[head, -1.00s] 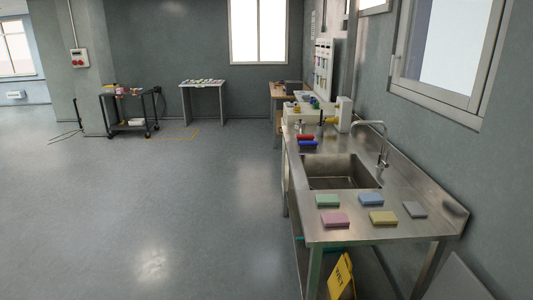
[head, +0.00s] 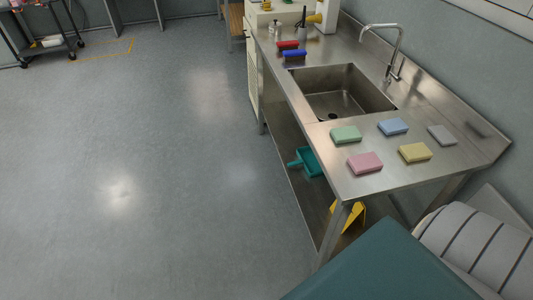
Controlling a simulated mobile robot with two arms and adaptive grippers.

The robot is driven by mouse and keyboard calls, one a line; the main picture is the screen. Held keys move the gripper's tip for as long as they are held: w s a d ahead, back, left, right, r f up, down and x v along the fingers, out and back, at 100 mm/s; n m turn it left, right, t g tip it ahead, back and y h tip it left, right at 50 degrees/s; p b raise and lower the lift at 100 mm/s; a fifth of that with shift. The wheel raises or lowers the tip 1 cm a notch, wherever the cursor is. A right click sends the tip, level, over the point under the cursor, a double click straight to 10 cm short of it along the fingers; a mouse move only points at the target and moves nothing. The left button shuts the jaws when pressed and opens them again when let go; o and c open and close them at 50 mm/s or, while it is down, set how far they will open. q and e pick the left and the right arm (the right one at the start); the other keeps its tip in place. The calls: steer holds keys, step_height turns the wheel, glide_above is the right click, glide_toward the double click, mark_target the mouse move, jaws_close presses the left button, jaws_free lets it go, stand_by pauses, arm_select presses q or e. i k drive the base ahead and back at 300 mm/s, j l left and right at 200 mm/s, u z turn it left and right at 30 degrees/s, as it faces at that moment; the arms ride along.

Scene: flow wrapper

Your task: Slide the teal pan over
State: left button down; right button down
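The teal pan (head: 310,162) lies on the lower shelf of the steel sink table, in the head view. It looks like a dustpan, with its short handle pointing left toward the shelf's open front edge. The tabletop hides part of its right side. Neither of my grippers is in view, so nothing of mine is seen touching the pan.
The sink table (head: 350,187) carries several coloured sponges, with a basin (head: 342,94) behind them. A yellow folded sign (head: 346,216) stands underneath at the near end. Table legs border the shelf. The floor (head: 170,170) to the left is clear. A dark cart (head: 40,40) stands far left.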

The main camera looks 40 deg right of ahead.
mark_target(305, 155)
steer(key=i+j+z, duration=0.1)
steer(key=i+z, duration=0.3)
steer(key=i+j+z, duration=0.35)
steer(key=i, duration=0.2)
